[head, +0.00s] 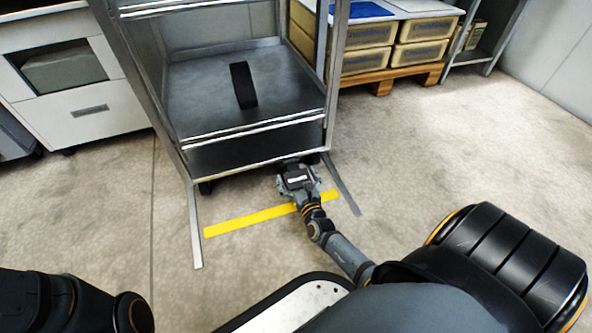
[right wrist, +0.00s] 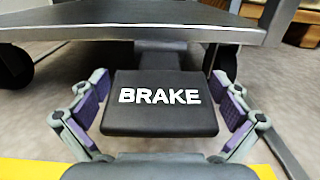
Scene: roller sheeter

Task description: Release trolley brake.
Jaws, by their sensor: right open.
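The trolley (head: 245,100) is a grey metal shelf cart standing in the middle of the head view. Its brake pedal (right wrist: 158,103) is a black pad marked BRAKE, sticking out below the bottom shelf edge in the right wrist view. My right gripper (head: 296,172) is low at the trolley's front, near the floor. In the right wrist view the gripper (right wrist: 160,108) is open, with one finger on each side of the pedal; I cannot tell whether they touch it. My left gripper is not in view; only my left arm shows.
A yellow floor stripe (head: 250,221) runs before the trolley, between two metal floor rails (head: 195,225). A black roll-like object (head: 243,85) is on the lower shelf. Beige crates (head: 367,62) on a pallet stand right behind. Floor at the right is clear.

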